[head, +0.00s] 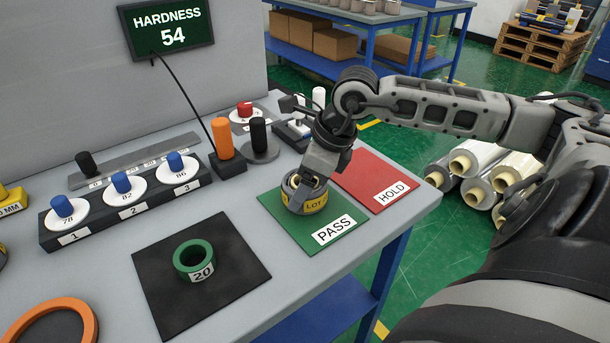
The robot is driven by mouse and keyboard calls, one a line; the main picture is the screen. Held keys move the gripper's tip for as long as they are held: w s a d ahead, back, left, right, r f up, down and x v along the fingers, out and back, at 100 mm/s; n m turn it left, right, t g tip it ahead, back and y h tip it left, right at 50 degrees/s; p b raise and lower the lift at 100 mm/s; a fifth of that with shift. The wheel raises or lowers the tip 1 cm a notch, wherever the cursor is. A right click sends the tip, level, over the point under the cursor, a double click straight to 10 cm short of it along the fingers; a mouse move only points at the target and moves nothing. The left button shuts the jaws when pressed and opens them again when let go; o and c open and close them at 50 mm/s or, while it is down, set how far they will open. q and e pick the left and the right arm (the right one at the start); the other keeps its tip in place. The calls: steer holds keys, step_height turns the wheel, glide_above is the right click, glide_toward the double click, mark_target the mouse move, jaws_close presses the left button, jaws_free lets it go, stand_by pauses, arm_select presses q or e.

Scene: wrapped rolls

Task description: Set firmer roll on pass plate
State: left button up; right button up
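A roll with a yellow band reading LOT (316,203) is at the green PASS plate (281,221), within my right gripper (303,190). A finger covers its near left side. The far finger is hidden, so I cannot tell whether the grip is closed or whether the roll bears its weight on the plate. The red HOLD plate (374,177) beside it is bare. A dark screen (166,29) reads HARDNESS 54. A green ring marked 20 (194,260) lies on a black mat (156,283). My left gripper is not in view.
Left of the plates stand an orange-topped probe (223,140) with a cable and a black post (258,136). A numbered rack (126,207) holds blue pegs on white discs. An orange ring (88,322) lies front left. The table's right edge is close to the plates.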

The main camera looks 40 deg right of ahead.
steer(key=shift+f, duration=0.15)
steer(key=o, duration=1.2)
steer(key=shift+c, duration=0.2)
steer(key=v, duration=1.2)
steer(key=shift+b, duration=0.35)
steer(key=shift+s, duration=0.1)
